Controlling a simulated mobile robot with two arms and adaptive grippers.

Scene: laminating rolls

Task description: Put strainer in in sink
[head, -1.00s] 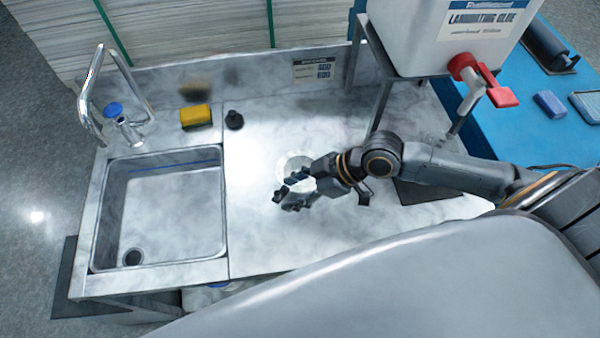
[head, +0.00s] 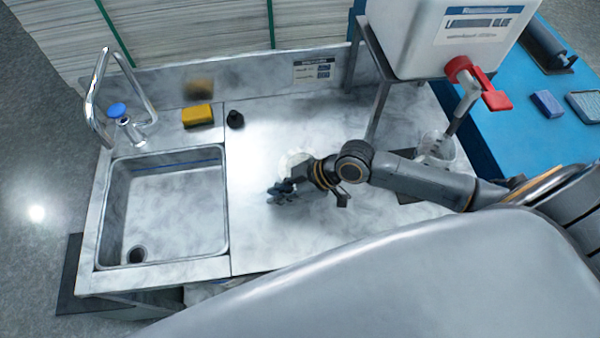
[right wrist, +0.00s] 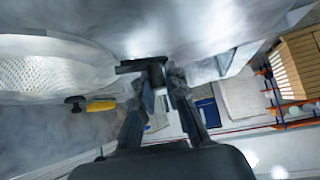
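A pale round piece, which looks like the strainer (head: 292,158), shows beside my right gripper over the counter, partly hidden behind it. In the right wrist view its white mesh side (right wrist: 45,72) fills the left. My right gripper (head: 281,192) points left, low over the counter. Its dark fingers converge in the wrist view (right wrist: 164,85). A short dark bar at their tips reaches towards the strainer; I cannot tell if it is a handle or whether the fingers grip it. The sink (head: 170,210) is on the left and looks empty. My left gripper is not in view.
A tap (head: 120,113) stands behind the sink. A yellow sponge (head: 197,116) and a black stopper (head: 235,119) lie behind the counter's clear middle. A glue container (head: 450,40) with a red tap stands over a clear cup (head: 436,148) at right.

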